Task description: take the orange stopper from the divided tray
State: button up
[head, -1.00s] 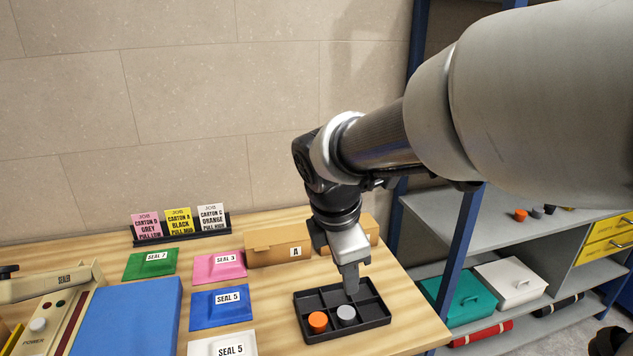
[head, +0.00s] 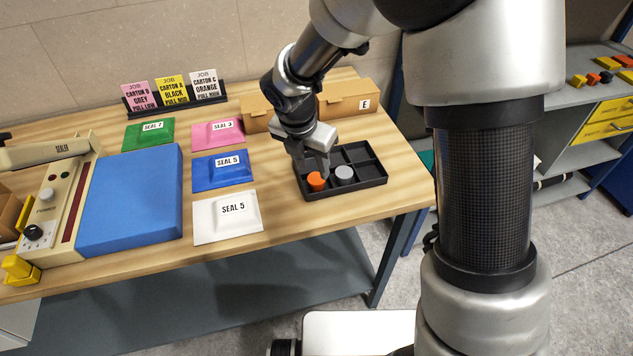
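The divided tray (head: 352,190) is black with several compartments and lies near the right end of the wooden table. The orange stopper (head: 316,181) sits in its front left compartment. A grey stopper (head: 344,173) sits in the compartment to its right. My gripper (head: 313,172) points down over the left side of the tray, with its fingers at the orange stopper. The fingertips are small and partly overlap the stopper, so I cannot tell whether they are open or touch it.
Cartons (head: 347,99) stand behind the tray. Green, pink, blue and white seal packets (head: 228,216) lie to its left. A sealer (head: 45,208) and a blue pad (head: 130,205) are further left. Job cards (head: 172,91) stand at the back. A shelf (head: 586,150) is at right.

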aim_at(317, 178)
jog(key=x, duration=0.5)
jog(key=shift+w+f, duration=0.3)
jog(key=c, duration=0.7)
